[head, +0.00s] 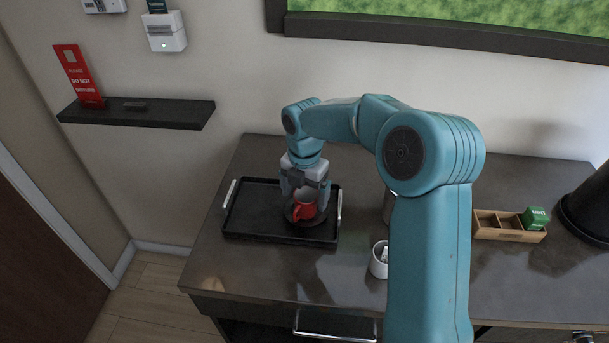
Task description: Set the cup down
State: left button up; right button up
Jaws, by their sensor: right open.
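A red cup (304,210) stands upright on a dark round base, perhaps a saucer, at the right part of the black tray (262,196). The tray has metal handles and lies on the left of the dark vanity top. My right gripper (305,199) points down over the cup, its open fingers on either side of it. The gripper hides the upper part of the cup, and whether the fingers touch it cannot be seen. My left gripper is not in view.
A white container (379,260) stands right of the tray, near my right arm. A wooden compartment box (497,230) holding a green packet (536,218) sits farther right. A dark shelf (140,114) with a red sign (78,75) is on the wall. The tray's left half is clear.

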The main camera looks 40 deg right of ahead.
notch_tip(320, 180, up, 10)
jog(key=shift+f, duration=0.25)
jog(key=shift+s+a+f, duration=0.1)
jog(key=shift+s, duration=0.05)
dwell(0.4)
